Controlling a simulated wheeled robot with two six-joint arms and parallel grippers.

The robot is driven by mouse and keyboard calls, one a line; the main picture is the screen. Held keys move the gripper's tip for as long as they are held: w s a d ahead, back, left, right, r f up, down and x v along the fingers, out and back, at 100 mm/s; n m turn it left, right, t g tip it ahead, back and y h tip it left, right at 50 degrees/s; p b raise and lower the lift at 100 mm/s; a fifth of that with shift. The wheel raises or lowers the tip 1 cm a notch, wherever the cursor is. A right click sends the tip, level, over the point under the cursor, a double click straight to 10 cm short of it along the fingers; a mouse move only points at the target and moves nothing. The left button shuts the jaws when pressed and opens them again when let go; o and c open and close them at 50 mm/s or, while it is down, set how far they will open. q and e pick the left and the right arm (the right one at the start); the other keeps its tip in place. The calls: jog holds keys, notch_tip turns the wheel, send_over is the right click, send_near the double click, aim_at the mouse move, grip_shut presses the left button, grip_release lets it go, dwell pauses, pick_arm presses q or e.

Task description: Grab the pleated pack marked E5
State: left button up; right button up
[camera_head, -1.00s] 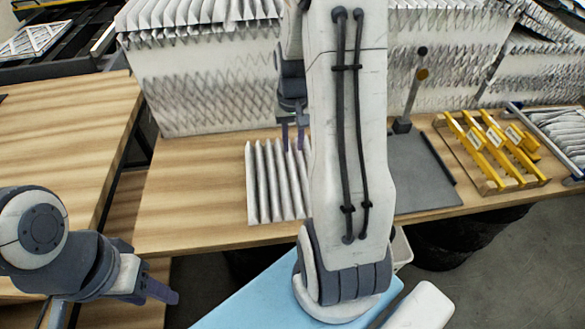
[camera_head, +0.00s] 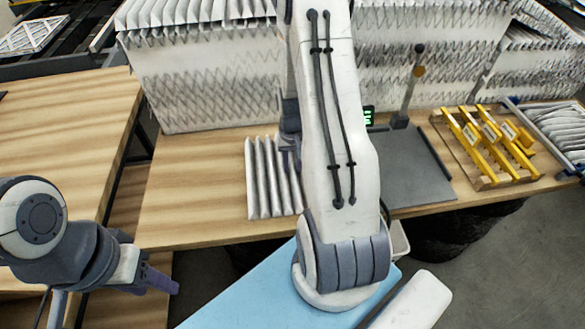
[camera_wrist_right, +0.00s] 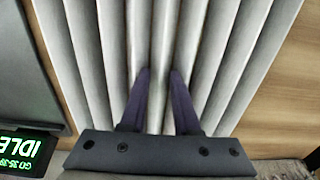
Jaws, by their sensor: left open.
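A grey-white pleated pack (camera_head: 265,185) lies on the wooden table, its pleats running front to back. No E5 mark can be read on it. My right arm hides its right part. My right gripper (camera_head: 291,155) is at the pack, partly covered by the arm. In the right wrist view its two dark fingers (camera_wrist_right: 161,75) stand a small gap apart over the pleats (camera_wrist_right: 220,60), with pleat surface showing between them. Whether they press on a pleat cannot be told. My left gripper (camera_head: 160,280) is open and empty at the lower left, away from the pack.
Tall white pleated stacks (camera_head: 205,90) stand behind the pack. To the right are a grey plate (camera_head: 410,170), a post (camera_head: 412,90) and a wooden tray with yellow bars (camera_head: 490,140). A green-lit display (camera_wrist_right: 25,150) shows beside the pack. Table left of the pack is clear.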

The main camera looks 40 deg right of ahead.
jog(key=shift+c, duration=0.3)
grip_shut()
jog(key=shift+r, duration=0.15)
